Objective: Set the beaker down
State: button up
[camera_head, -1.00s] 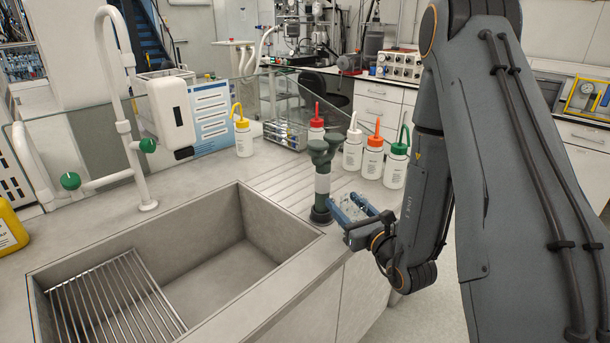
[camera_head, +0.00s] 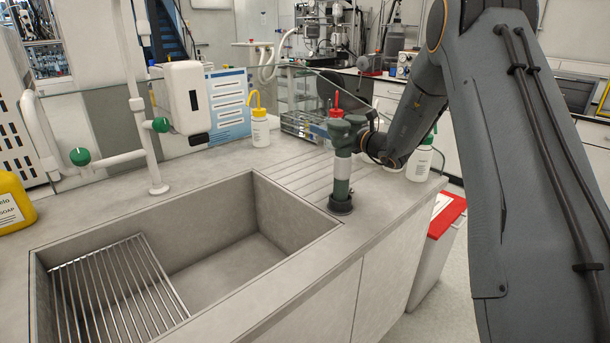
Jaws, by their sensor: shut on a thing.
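My gripper (camera_head: 374,145) is over the ribbed part of the counter (camera_head: 292,170), behind the dark green twin-headed sink fixture (camera_head: 342,165). Only its wrist end shows; the fixture hides the fingers. The beaker is hidden now. A second ago it showed as a clear glass vessel between the blue fingers, and my gripper is still shut on it. I cannot tell how high the beaker is above the counter.
Wash bottles stand at the back: yellow-capped (camera_head: 260,122), red-capped (camera_head: 336,108) and green-capped (camera_head: 420,157). The sink basin (camera_head: 215,262) with a wire rack (camera_head: 118,292) is open at front left. A red-lidded bin (camera_head: 446,214) stands beside the counter.

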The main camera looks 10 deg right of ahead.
jog(key=f, duration=0.3)
jog(key=f+p, duration=0.1)
jog(key=f, duration=0.5)
jog(key=shift+w+a+f+p, duration=0.1)
jog(key=shift+w+f+p, duration=0.2)
jog(key=shift+f, duration=0.1)
jog(key=o, duration=1.1)
jog(key=shift+o, duration=0.2)
jog(key=shift+s, duration=0.15)
jog(key=b+v, duration=0.2)
jog(key=v, duration=0.9)
jog(key=shift+s+d, duration=0.25)
jog(key=shift+s, duration=0.05)
